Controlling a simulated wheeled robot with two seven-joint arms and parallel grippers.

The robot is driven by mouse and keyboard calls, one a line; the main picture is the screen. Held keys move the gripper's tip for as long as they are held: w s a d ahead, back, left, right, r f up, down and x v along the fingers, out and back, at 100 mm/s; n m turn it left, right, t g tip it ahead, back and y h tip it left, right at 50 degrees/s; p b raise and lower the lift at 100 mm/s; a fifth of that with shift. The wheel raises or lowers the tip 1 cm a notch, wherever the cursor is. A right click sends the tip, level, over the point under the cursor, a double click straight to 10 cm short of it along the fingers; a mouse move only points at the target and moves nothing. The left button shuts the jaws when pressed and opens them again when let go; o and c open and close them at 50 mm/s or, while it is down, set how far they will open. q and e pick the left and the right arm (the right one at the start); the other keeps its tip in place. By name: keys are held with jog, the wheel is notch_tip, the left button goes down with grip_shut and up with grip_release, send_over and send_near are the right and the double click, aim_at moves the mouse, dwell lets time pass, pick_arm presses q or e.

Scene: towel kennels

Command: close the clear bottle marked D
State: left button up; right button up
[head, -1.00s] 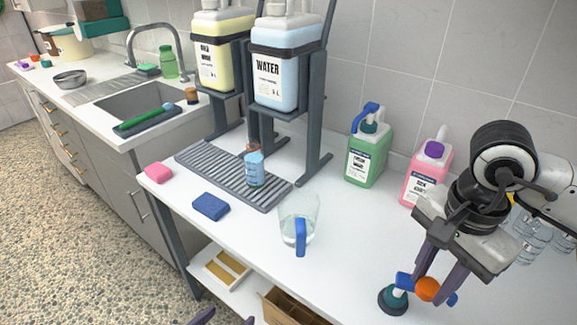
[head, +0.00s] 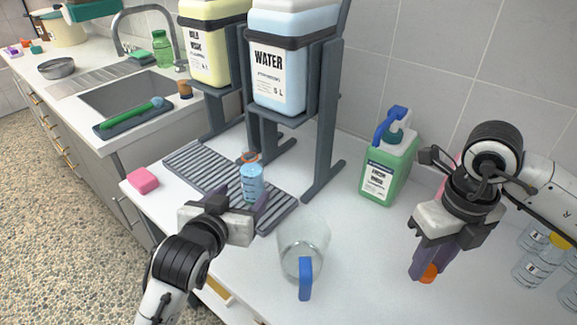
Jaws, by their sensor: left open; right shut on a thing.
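A clear bottle (head: 252,184) with blue liquid and an orange ring at its neck stands upright on the grey drip tray; no letter is readable on it. My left gripper (head: 241,198) is open at the bottle's near side, with its fingers toward the lower part. I cannot tell whether they touch it. My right gripper (head: 425,274) is shut on an orange cap (head: 429,272), which shows at its fingertips over the right side of the counter. The bottle's mouth shows no cap on it.
A clear jug (head: 303,250) with a blue handle stands in front of the tray (head: 190,160). A green jug (head: 389,172) stands behind. Several clear bottles (head: 530,268) stand at the right edge. A pink sponge (head: 143,180) lies left. The water tank (head: 290,60) stands above.

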aim_at(250, 187)
pick_arm(q)
jog(key=shift+w+f, duration=0.1)
jog(key=shift+w, duration=0.1)
pick_arm(e)
jog(key=shift+w+f, duration=0.2)
jog(key=shift+f, duration=0.3)
pick_arm(q)
jog(key=shift+s, duration=0.2)
pick_arm(e)
jog(key=shift+s+r, duration=0.1)
jog(key=shift+s, duration=0.1)
pick_arm(q)
jog(key=x, duration=0.6)
jog(key=shift+w, duration=0.3)
pick_arm(e)
jog(key=shift+f, duration=0.3)
pick_arm(q)
jog(key=shift+w, duration=0.15)
jog(key=shift+w, duration=0.1)
jog(key=x, duration=0.5)
jog(key=shift+w+r+b, duration=0.2)
jog(key=shift+r+b, duration=0.15)
jog(key=shift+r, duration=0.05)
pick_arm(e)
jog(key=shift+f, duration=0.1)
